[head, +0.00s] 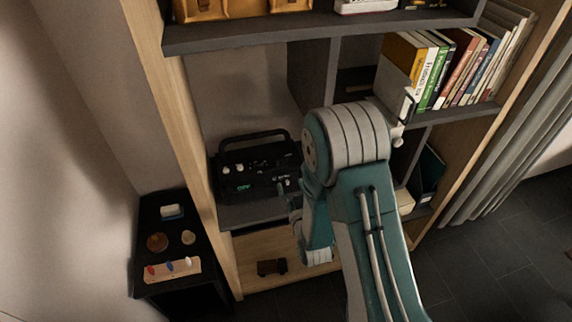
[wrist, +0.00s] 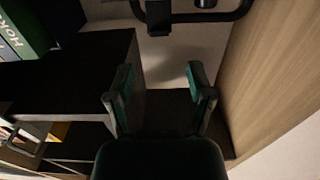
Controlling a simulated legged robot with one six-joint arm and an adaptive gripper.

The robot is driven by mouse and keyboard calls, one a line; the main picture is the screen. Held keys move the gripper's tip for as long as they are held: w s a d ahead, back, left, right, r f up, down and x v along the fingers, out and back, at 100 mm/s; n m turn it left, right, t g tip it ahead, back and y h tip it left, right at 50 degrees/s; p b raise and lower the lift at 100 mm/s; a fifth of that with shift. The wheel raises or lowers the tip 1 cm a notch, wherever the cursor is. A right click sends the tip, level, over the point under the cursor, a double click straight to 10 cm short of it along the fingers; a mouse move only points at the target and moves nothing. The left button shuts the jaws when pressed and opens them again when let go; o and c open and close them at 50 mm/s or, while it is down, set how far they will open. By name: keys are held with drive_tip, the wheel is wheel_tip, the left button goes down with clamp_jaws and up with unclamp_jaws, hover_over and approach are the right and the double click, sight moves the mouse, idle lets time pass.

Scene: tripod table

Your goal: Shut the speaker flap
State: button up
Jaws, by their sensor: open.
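The speaker (head: 255,168) is a black boombox with a carry handle and pale knobs. It stands on the left part of the middle shelf in the head view. I cannot make out its flap or how far that is open. A dark curved bar at the top of the wrist view looks like the speaker's handle (wrist: 226,15). My gripper (wrist: 160,72) is open and empty, its two teal-and-black fingers apart below that bar. In the head view my gripper is small and partly hidden by my arm, near the speaker's right front.
The wooden side panel (head: 185,150) stands left of the speaker, and a dark shelf (head: 320,32) runs above. Books (head: 440,72) stand at the upper right. A small black table (head: 172,222) with several small items is at the left. A toy truck (head: 271,267) sits below.

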sight(284, 166)
drive_tip(key=x, duration=0.8)
drive_tip(key=shift+w+a, duration=0.1)
drive_tip(key=shift+w, duration=0.25)
